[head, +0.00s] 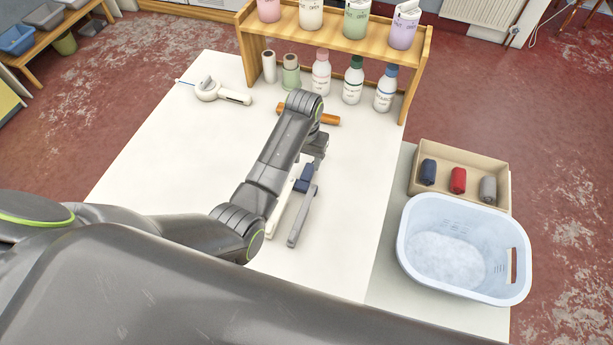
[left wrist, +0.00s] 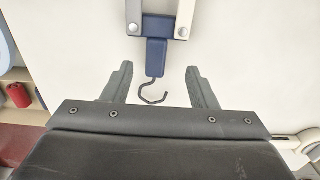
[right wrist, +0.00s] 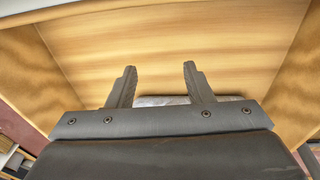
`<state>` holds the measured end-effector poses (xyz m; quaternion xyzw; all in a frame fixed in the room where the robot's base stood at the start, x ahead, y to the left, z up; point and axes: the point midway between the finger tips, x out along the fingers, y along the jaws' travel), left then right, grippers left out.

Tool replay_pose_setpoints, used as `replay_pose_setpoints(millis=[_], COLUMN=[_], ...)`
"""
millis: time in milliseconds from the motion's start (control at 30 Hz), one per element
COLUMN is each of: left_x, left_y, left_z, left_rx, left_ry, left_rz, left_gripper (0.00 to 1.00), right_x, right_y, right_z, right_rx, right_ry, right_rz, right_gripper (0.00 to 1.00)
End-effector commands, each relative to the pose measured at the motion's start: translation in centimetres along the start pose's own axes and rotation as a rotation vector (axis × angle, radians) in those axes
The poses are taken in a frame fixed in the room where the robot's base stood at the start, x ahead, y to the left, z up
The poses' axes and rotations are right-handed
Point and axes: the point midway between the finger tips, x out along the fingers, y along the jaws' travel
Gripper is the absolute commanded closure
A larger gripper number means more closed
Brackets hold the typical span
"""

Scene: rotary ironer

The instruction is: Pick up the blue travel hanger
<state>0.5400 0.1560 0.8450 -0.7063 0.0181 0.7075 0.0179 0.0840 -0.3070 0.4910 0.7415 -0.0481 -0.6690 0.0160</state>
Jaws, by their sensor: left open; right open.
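My left gripper (head: 316,152) is at the hook end of the hanger. In the left wrist view my left gripper (left wrist: 159,80) is open, with the hook between its fingers and apart from both. My right gripper (right wrist: 160,80) is open and empty, facing a wooden surface; the head view does not show it.
A wooden shelf (head: 345,40) with several bottles stands at the table's back. An orange-brown cylinder (head: 327,119) lies beyond my left gripper. A white handheld tool (head: 218,92) lies far left. A pale blue basket (head: 420,215) and a box (head: 470,157) of rolled cloths stand at right.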

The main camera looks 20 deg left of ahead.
Motion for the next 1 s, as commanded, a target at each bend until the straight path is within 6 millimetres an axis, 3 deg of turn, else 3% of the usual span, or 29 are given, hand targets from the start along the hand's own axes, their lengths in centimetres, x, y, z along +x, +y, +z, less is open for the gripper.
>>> replay_pose_setpoints(millis=[100, 367, 667, 1000], left_x=[1.5, 3.1, 6.8, 7.3], left_y=[0.0, 0.2, 0.5, 0.5], left_z=[0.0, 0.2, 0.4, 0.4], left_rx=[0.0, 0.0, 0.0, 0.0], left_ry=[-0.002, -0.002, -0.001, 0.001], left_rz=[0.0, 0.0, -0.001, 0.0], left_gripper=[0.47, 0.47, 0.47, 0.47], right_x=[-0.1, -0.4, -0.6, -0.6], right_y=[-0.1, -0.1, -0.1, -0.1], right_z=[-0.1, -0.1, -0.3, -0.3], right_rx=[0.0, 0.001, 0.0, 0.0], right_ry=[0.001, 0.002, 0.003, 0.004], right_rz=[-0.001, -0.002, -0.002, -0.002], right_gripper=[0.54, 0.54, 0.54, 0.54])
